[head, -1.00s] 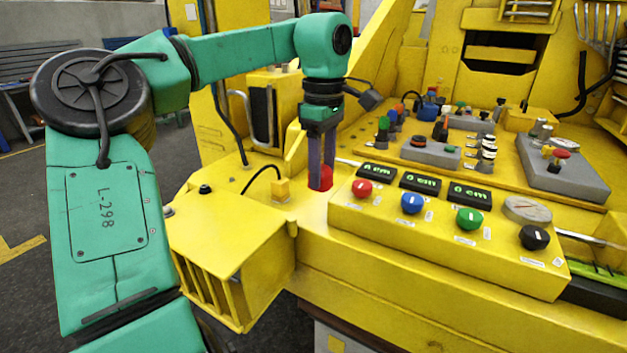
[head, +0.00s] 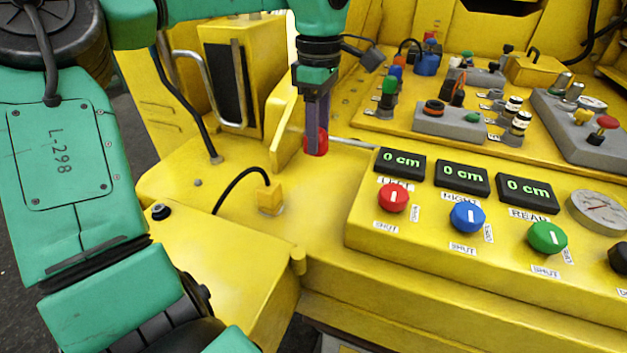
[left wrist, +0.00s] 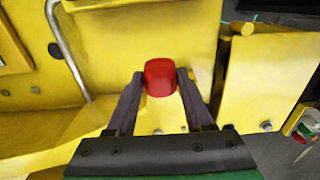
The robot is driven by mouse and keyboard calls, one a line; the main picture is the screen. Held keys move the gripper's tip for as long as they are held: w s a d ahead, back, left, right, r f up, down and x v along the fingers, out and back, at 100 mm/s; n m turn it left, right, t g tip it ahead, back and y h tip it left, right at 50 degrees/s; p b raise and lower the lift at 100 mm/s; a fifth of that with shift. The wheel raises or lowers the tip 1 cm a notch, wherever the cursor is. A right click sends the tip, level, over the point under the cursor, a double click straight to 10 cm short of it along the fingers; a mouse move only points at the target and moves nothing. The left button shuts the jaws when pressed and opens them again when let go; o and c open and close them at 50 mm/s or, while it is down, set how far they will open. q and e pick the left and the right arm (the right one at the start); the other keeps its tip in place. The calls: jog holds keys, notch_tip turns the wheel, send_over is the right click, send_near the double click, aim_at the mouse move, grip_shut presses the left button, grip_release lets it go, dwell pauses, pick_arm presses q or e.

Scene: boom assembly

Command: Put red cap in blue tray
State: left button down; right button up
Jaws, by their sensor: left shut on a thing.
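The red cap (head: 316,142) is a small red rounded piece. My left gripper (head: 318,128) points down and is shut on it, at the left end of a thin grey rod. In the left wrist view the cap (left wrist: 160,77) sits between the two dark fingertips (left wrist: 160,88). From these views I cannot tell how high the cap is above the yellow deck. I see no blue tray in any view. My right gripper is not in view.
A yellow console (head: 430,230) with red, blue and green knobs and displays stands to the right of the cap. Behind it are grey control boxes with levers (head: 450,120). A yellow block with a black cable (head: 270,197) stands at left. The deck between is clear.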

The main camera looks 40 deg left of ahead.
pick_arm(q)
notch_tip(320, 180, down, 6)
send_over(316, 198)
notch_tip(316, 198, down, 6)
jog(key=shift+s+d+f, duration=0.1)
jog(key=shift+f, duration=0.7)
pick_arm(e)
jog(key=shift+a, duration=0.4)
pick_arm(q)
jog(key=c, duration=0.5)
grip_release()
jog(key=shift+o, duration=1.1)
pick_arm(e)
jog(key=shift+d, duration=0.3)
pick_arm(q)
jog(key=shift+r, duration=0.1)
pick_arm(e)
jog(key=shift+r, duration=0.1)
